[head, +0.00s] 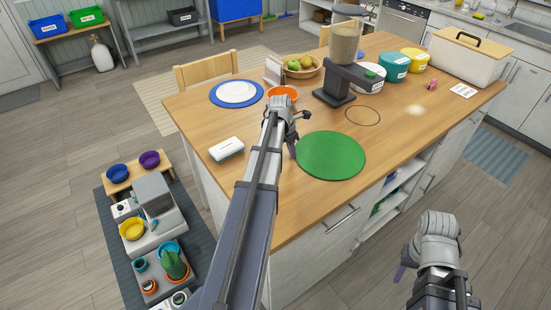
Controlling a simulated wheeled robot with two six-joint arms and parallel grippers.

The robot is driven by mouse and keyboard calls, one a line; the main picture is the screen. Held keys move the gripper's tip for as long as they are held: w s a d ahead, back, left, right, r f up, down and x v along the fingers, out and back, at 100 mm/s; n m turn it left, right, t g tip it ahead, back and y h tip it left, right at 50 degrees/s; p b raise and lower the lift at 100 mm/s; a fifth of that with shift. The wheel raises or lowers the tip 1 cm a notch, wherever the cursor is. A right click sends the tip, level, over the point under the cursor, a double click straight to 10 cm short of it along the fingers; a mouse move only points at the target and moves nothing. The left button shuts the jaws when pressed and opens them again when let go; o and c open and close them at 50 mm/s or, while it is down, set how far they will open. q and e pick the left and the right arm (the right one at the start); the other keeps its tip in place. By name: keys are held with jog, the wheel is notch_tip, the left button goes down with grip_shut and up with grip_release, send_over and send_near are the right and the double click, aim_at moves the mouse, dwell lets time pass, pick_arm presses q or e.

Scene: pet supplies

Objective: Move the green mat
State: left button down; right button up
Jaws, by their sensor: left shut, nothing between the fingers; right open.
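The round green mat (331,155) lies flat on the wooden island top (215,110), near its front edge. My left gripper (292,149) is shut and empty, with its fingertips pointing down beside the left edge of the mat. I cannot tell whether they touch the mat or the table. My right gripper (401,272) is open and empty, off the island in front of its cabinet side, low at the right.
A white box (226,148) lies left of the mat. An orange bowl (283,91), a blue mat (225,98) with a white plate (237,92), and a food dispenser (336,88) stand behind. A dark ring (363,116) marks bare tabletop behind right.

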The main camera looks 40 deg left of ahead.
aim_at(324, 142)
pick_arm(q)
jog(key=w+d, duration=0.2)
jog(key=w, duration=0.4)
jog(key=w+d, duration=0.2)
jog(key=w, duration=0.3)
jog(key=w+d, duration=0.2)
jog(key=w, duration=0.4)
jog(key=shift+w+d, duration=0.15)
jog(key=shift+w, duration=0.15)
jog(key=shift+s, duration=0.1)
jog(key=shift+s+a, duration=0.3)
jog(key=shift+s, duration=0.4)
jog(key=s, duration=0.2)
jog(key=shift+s+a, duration=0.3)
jog(key=shift+a, duration=0.1)
pick_arm(e)
jog(key=shift+w+d, duration=0.15)
jog(key=shift+d, duration=0.35)
pick_arm(q)
jog(key=d+p+v, duration=0.1)
jog(key=p+v, duration=0.8)
jog(key=v, duration=0.1)
jog(key=shift+a+p, duration=0.4)
jog(key=shift+a, duration=0.05)
pick_arm(e)
notch_tip(324, 142, up, 10)
jog(key=shift+f, duration=0.1)
